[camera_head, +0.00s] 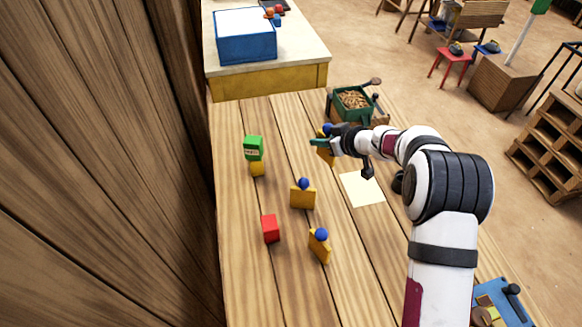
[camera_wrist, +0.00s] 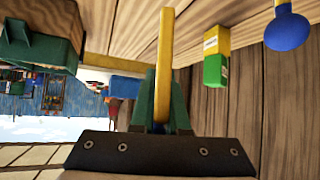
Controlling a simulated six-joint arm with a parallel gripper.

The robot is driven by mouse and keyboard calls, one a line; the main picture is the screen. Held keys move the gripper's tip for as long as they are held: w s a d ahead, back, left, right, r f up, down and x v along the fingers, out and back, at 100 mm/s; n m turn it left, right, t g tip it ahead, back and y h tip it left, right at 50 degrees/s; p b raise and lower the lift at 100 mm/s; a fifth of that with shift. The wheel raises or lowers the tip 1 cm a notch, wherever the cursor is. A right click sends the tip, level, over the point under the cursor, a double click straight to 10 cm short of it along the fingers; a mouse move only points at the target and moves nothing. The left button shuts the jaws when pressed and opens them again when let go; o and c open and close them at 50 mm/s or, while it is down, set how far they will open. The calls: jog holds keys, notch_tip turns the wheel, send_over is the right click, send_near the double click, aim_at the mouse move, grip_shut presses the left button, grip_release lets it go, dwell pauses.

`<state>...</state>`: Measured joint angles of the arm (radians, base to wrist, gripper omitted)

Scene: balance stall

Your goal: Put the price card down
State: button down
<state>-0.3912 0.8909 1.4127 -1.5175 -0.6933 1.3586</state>
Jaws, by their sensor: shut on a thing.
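My gripper (camera_head: 322,142) is shut on a yellow price card with a blue ball knob (camera_head: 326,153) over the far part of the plank table. In the wrist view the card (camera_wrist: 166,45) shows edge-on between my green fingers (camera_wrist: 160,100). I cannot tell whether its lower edge touches the wood. Two more yellow cards with blue balls are on the table: one upright near the middle (camera_head: 302,198), one tilted nearer the front (camera_head: 319,247). A blue ball also shows in the wrist view (camera_wrist: 287,31). A pale square (camera_head: 362,189) lies flat, right of the cards.
A red block (camera_head: 270,228) stands nearer. A green crate (camera_head: 353,100) is behind my gripper, and a blue box (camera_head: 246,40) sits farther back. A wooden wall (camera_head: 100,170) bounds the left.

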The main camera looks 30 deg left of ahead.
jog(key=a+f, duration=0.1)
jog(key=a, duration=0.2)
jog(key=s+a+f, duration=0.1)
jog(key=a+f, duration=0.3)
jog(key=a, duration=0.1)
jog(key=shift+s+a+f, duration=0.2)
jog(key=shift+s+a, duration=0.1)
jog(key=shift+a, duration=0.05)
jog(key=shift+a+f, duration=0.2)
jog(key=shift+f, duration=1.9)
jog(key=shift+f, duration=0.1)
jog(key=c, duration=0.9)
grip_release()
jog(key=shift+f, duration=0.1)
